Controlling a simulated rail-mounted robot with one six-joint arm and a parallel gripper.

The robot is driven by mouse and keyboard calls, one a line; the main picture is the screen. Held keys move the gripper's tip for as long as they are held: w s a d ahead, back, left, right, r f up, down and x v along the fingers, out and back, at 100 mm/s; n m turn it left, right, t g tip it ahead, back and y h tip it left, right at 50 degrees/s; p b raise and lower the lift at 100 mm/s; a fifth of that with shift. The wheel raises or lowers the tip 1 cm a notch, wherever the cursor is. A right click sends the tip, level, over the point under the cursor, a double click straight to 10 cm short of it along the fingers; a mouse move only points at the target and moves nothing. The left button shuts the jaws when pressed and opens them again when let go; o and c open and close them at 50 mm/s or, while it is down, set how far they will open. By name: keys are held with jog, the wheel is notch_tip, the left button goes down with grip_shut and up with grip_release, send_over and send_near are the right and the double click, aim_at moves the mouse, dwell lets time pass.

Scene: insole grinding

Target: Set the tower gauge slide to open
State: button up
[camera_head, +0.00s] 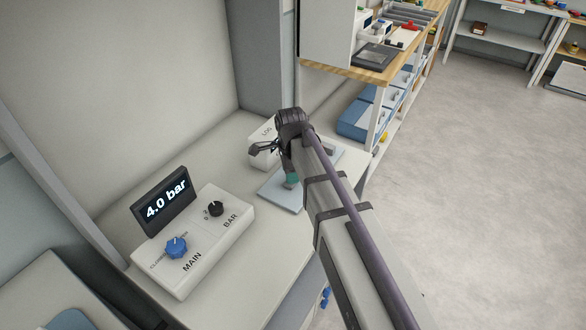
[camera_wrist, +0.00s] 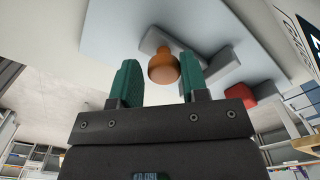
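In the wrist view an orange knob (camera_wrist: 163,68) stands on a grey block (camera_wrist: 157,42), which sits on a pale blue plate (camera_wrist: 108,25). I cannot tell for certain that this is the tower gauge slide, and no open or closed marking on it is readable. My gripper (camera_wrist: 160,75) is open, with one green finger on each side of the knob and gaps visible. In the head view my gripper (camera_head: 289,180) is low over the pale blue plate (camera_head: 277,197), and my arm hides the knob.
A white box with partly hidden lettering (camera_head: 263,145) stands behind my gripper. A control box (camera_head: 190,270) with blue and black knobs and a "4.0 bar" display (camera_head: 165,200) stands to the left. In the wrist view a red part (camera_wrist: 240,93) is near the right finger.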

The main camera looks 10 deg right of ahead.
jog(key=o, duration=0.3)
jog(key=shift+a, duration=0.1)
jog(key=shift+r, duration=0.1)
notch_tip(320, 180, up, 11)
jog(key=p, duration=1.1)
jog(key=shift+f, duration=0.2)
